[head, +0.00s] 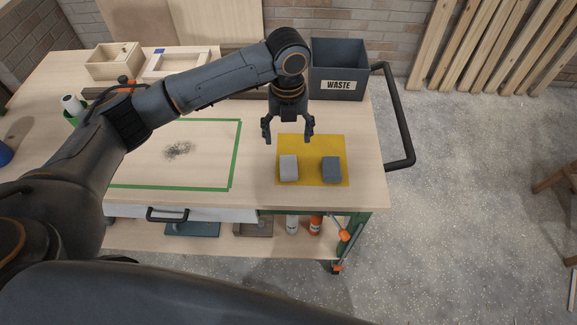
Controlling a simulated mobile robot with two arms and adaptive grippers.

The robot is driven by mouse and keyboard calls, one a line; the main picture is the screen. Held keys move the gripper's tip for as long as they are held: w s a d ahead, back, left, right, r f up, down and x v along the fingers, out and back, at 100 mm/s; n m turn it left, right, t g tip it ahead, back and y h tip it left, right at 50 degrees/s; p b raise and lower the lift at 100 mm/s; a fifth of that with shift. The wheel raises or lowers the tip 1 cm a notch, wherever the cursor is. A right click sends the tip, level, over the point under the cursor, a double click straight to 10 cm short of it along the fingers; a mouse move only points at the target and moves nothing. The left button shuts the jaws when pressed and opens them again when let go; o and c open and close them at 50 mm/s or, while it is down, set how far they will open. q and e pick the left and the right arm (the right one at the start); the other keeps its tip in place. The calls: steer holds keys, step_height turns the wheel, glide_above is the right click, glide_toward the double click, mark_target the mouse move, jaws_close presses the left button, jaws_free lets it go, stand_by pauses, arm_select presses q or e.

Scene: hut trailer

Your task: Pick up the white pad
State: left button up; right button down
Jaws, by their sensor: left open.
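The white pad (289,168) is a small pale block lying on the left part of a yellow mat (313,145). A dark grey pad (331,170) lies beside it on the right of the mat, apart from it. Both are near the front edge of the wooden table. My left gripper (288,138) points down, open and empty, its fingers apart. In the picture it shows just above the white pad, over the back of the mat; its height above the mat is hard to tell. My right gripper is not in view.
A grey bin marked WASTE (338,70) stands behind the mat. A green taped outline (236,150) with dark specks inside lies to the left. Wooden trays (113,62) stand at the back left. A black handle (400,120) juts from the table's right side.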

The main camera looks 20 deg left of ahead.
arm_select(q)
glide_above(288, 165)
step_height(288, 165, down, 6)
steer(key=shift+w+f+p, duration=0.1)
steer(key=shift+w+p, duration=0.05)
steer(key=shift+p, duration=0.15)
step_height(288, 165, down, 4)
steer(key=shift+f+p, duration=0.1)
steer(key=shift+p, duration=0.55)
steer(key=shift+f, duration=0.45)
steer(key=c, duration=1)
